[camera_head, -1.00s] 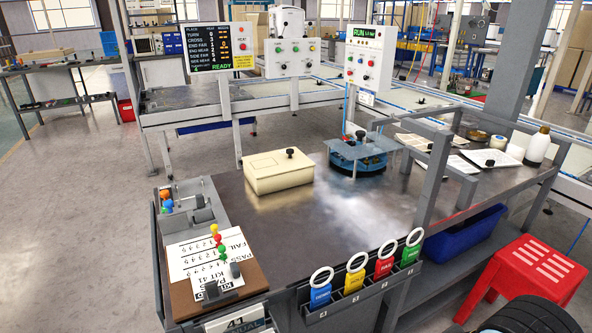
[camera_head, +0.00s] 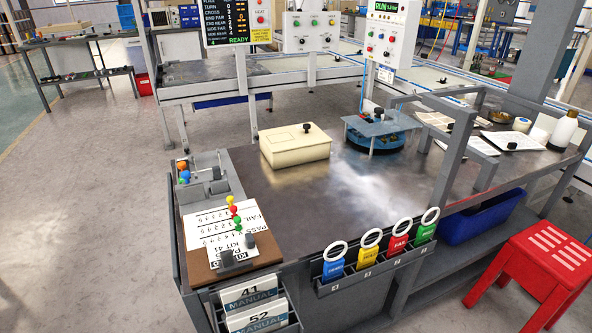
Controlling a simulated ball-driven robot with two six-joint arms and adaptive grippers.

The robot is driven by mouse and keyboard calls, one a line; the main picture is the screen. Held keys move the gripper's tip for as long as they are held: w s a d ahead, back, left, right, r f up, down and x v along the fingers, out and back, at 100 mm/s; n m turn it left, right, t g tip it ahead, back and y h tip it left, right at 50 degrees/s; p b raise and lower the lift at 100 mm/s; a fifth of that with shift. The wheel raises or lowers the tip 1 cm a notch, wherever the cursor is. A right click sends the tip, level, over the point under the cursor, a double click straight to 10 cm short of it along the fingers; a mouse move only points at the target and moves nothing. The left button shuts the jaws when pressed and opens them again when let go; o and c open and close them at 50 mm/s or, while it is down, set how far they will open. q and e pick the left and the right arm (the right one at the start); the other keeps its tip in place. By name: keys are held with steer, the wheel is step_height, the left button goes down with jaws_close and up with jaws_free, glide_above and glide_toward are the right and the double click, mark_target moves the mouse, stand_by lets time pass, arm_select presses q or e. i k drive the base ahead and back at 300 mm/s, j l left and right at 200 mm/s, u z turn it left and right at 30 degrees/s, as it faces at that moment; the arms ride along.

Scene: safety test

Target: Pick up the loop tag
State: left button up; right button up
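Loop tags with white ring handles stand upright side by side in a dark rack (camera_head: 324,292) on the bench's front edge. From left to right they are a blue tag (camera_head: 334,266), a yellow tag (camera_head: 367,257), a red tag (camera_head: 398,245) and a green tag (camera_head: 425,232). Their lower ends are hidden in the rack's slots. The small print on them is too small to read surely. Neither of my grippers shows in the head view.
The dark metal bench (camera_head: 310,205) carries a cream box (camera_head: 295,149), a blue round fixture (camera_head: 372,140) and a PASS/FAIL board (camera_head: 207,258). Manuals (camera_head: 252,293) hang at the front left. A grey rail (camera_head: 455,160) and red stool (camera_head: 545,265) stand at right.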

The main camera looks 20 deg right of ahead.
mark_target(368, 254)
steer(key=k+l+z, duration=0.1)
steer(key=l, duration=0.65)
steer(key=k+l, duration=0.1)
steer(key=l, duration=0.7)
steer(key=z, duration=0.05)
